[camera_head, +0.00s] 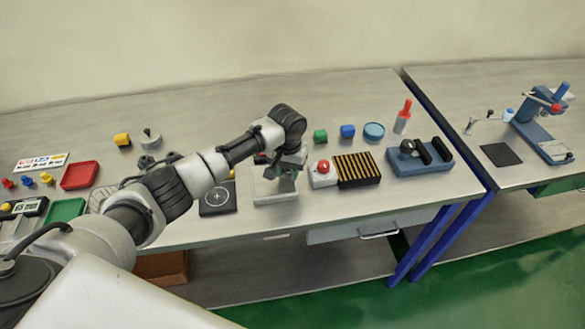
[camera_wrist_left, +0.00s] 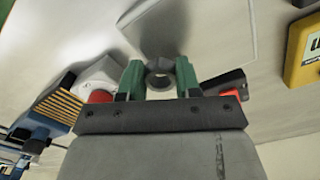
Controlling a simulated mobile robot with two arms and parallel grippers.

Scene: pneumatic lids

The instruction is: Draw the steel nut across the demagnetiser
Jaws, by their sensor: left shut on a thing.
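My left gripper (camera_head: 287,172) is over a pale grey block (camera_head: 272,192) near the front of the left bench. In the left wrist view its green fingertips (camera_wrist_left: 160,76) are shut on a grey ring-shaped steel nut (camera_wrist_left: 160,66). The nut is hidden or too small to make out in the head view. No label marks the demagnetiser, so I cannot tell which item it is. The pale block lies under the gripper; whether the nut touches it is unclear. My right gripper is not in view.
Right of the gripper are a red button on a white box (camera_head: 323,178), a black-and-yellow striped block (camera_head: 358,169) and a blue fixture (camera_head: 420,158). A black pad (camera_head: 217,203) lies left. Green and blue cubes and a blue round dish (camera_head: 374,131) stand behind.

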